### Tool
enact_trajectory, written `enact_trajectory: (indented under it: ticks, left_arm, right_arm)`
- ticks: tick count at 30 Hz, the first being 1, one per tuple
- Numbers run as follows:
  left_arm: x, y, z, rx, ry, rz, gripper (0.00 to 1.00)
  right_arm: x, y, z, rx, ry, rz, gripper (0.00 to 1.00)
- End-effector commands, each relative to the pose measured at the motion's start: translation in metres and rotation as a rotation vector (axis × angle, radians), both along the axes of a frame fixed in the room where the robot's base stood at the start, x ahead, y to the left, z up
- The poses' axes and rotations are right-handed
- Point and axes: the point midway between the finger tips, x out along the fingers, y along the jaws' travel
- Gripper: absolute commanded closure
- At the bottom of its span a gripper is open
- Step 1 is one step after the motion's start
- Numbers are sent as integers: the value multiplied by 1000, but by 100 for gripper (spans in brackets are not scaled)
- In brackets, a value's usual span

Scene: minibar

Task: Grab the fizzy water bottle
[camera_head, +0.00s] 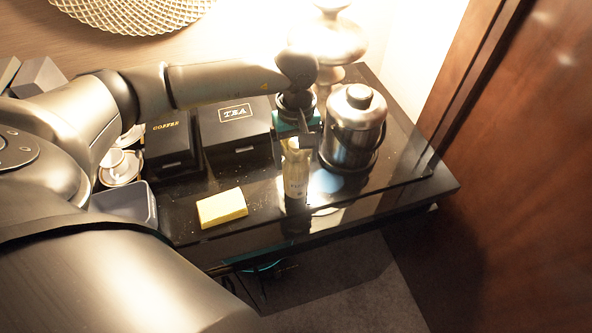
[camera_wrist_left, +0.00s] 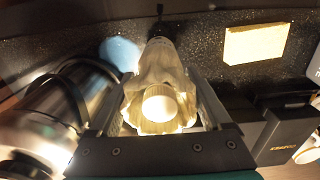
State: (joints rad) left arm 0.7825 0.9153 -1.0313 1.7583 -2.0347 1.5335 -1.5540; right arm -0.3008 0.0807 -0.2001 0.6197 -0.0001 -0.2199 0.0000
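The fizzy water bottle (camera_head: 296,178) stands upright near the front of the black counter, pale with a light cap. My left gripper (camera_head: 297,146) is above it, pointing down, with its fingers around the bottle's upper part. In the left wrist view the bottle (camera_wrist_left: 160,75) lies between the two fingers of the gripper (camera_wrist_left: 160,88), its round cap facing the camera. The fingers are close to both sides; I cannot tell whether they press on it. My right gripper is not in view.
A metal ice bucket (camera_head: 352,130) stands close to the right of the bottle. A yellow notepad (camera_head: 222,207) lies to its left. The black tea box (camera_head: 236,136) and coffee box (camera_head: 170,150) stand behind left. A blue round item (camera_wrist_left: 120,52) lies beside the bottle.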

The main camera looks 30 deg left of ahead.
Motion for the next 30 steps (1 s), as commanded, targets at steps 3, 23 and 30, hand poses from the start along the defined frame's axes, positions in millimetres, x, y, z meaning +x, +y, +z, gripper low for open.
enact_trajectory:
  ticks: [3,23,30]
  left_arm:
    - [0,0,0,0,0,0,33]
    - [0,0,1,-1,-1,0,100]
    - [1,0,2,-1,-3,0,100]
  right_arm:
    - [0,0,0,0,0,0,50]
    - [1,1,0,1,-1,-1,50]
    - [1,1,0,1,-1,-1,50]
